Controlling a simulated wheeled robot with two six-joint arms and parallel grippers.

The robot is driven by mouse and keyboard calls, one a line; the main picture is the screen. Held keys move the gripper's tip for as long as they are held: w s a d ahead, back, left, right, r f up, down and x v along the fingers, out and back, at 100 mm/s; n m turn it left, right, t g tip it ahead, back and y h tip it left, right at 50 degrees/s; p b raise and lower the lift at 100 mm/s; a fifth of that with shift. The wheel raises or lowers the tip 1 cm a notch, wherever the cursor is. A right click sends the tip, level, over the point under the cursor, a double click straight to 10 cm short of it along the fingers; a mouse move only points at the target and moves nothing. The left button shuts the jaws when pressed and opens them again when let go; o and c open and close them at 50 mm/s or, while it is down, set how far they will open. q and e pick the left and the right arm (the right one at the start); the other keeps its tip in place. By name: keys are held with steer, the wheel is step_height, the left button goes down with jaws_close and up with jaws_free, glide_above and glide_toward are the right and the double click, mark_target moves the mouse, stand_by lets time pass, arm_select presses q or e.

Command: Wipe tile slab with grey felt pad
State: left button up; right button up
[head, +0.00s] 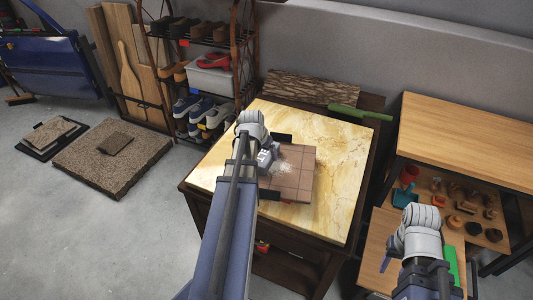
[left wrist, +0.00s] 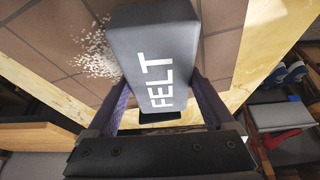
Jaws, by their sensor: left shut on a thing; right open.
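The grey felt pad (left wrist: 150,60), a dark block with white FELT lettering, is held between the two fingers of my left gripper (left wrist: 163,100). In the head view the pad (head: 265,158) is partly hidden by my left gripper (head: 272,160) at the slab's left side. The brown tile slab (head: 300,175) lies on the marble-topped table. A patch of white powder (left wrist: 97,52) lies on its tiles beside the pad; it also shows in the head view. I cannot tell whether the pad touches the slab. My right gripper (head: 424,232) is empty at the lower right, its fingers mostly hidden.
The marble tabletop (head: 335,130) is clear around the slab, with a green-handled tool (head: 357,115) at its back edge. A wooden bench (head: 470,130) with small items on its lower shelf stands right. A shoe rack (head: 205,85) stands behind left.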

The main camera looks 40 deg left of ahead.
arm_select(q)
steer(key=shift+s+a, duration=0.35)
steer(key=shift+a, duration=0.4)
steer(key=shift+s+a, duration=0.3)
steer(key=shift+a, duration=0.4)
steer(key=shift+w+d+f, duration=0.1)
steer(key=shift+w+d, duration=0.3)
steer(key=shift+d, duration=0.5)
steer(key=shift+w+d, duration=0.35)
steer(key=shift+d, duration=0.5)
steer(key=shift+d, duration=0.1)
steer(key=shift+w+d, duration=0.4)
steer(key=shift+d, duration=0.4)
steer(key=shift+w+d, duration=0.4)
steer(key=shift+d, duration=0.35)
steer(key=shift+d, duration=0.1)
steer(key=shift+w+d, duration=0.5)
steer(key=shift+d, duration=0.6)
steer(key=shift+w+d, duration=0.45)
steer(key=shift+d, duration=0.6)
steer(key=shift+w+d, duration=0.5)
steer(key=shift+d, duration=0.6)
